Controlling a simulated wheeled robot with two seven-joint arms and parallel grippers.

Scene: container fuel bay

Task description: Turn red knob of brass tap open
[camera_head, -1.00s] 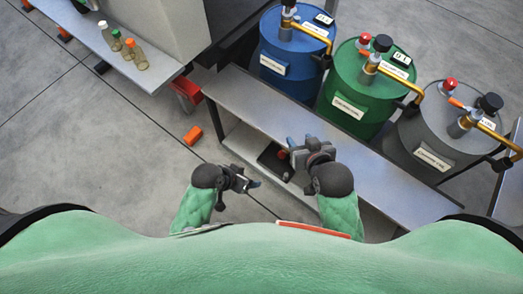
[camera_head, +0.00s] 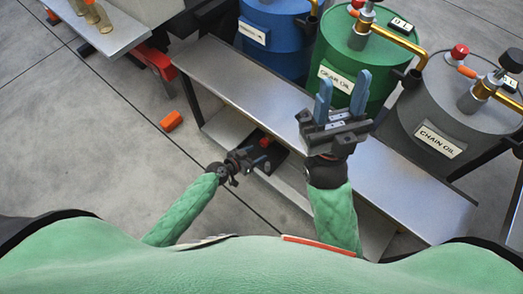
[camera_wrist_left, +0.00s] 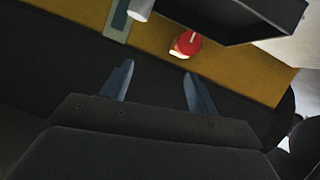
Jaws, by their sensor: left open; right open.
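The green drum (camera_head: 385,75), labelled GEAR OIL, has a brass tap (camera_head: 400,42) and a red knob (camera_head: 357,5) on top, cut by the top edge. The grey CHAIN OIL drum (camera_head: 440,105) has a brass tap (camera_head: 508,99) and a red knob (camera_head: 460,51). My right gripper (camera_head: 342,82) is open and empty, in front of the green drum and apart from its tap. My left gripper (camera_head: 256,157) is open and low by the bench, near a dark tray with a red part (camera_head: 265,142). The left wrist view shows a red, rounded part (camera_wrist_left: 188,43) beyond the open fingers.
A metal bench (camera_head: 270,88) with a lower shelf stands between me and the drums. A blue drum (camera_head: 275,48) is behind it at the left. An orange block (camera_head: 171,121) lies on the floor. Bottles (camera_head: 97,17) stand on another bench at upper left.

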